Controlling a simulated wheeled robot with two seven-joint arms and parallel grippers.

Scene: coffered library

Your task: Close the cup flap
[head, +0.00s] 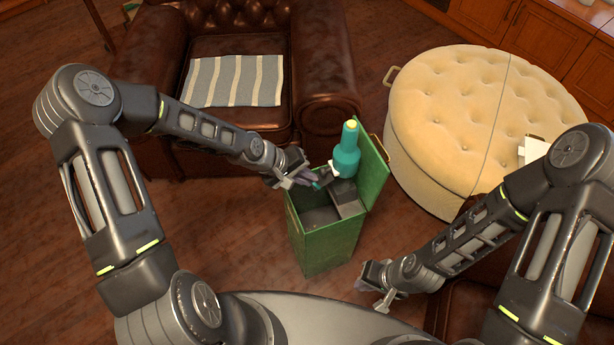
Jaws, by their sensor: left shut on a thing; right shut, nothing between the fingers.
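A green box (323,245) stands on the wooden floor with its green lid (374,172) raised at the right. A teal bottle-shaped thing (347,155) with a pale yellow top stands upright at the box's far side; it may be the cup, but I cannot tell. Grey and dark parts (346,199) show inside the box. My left gripper (316,184) is above the box's left rim, shut on a small dark piece beside the teal thing's base. The fingers hide most of that piece, and no cup flap is clearly visible. My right gripper (373,288) is shut and empty, lower right of the box.
A brown leather armchair (325,85) with a striped cloth (234,80) stands behind the box. A round cream tufted ottoman (470,110) is at the right, close to the lid. Open floor (225,230) lies left of the box.

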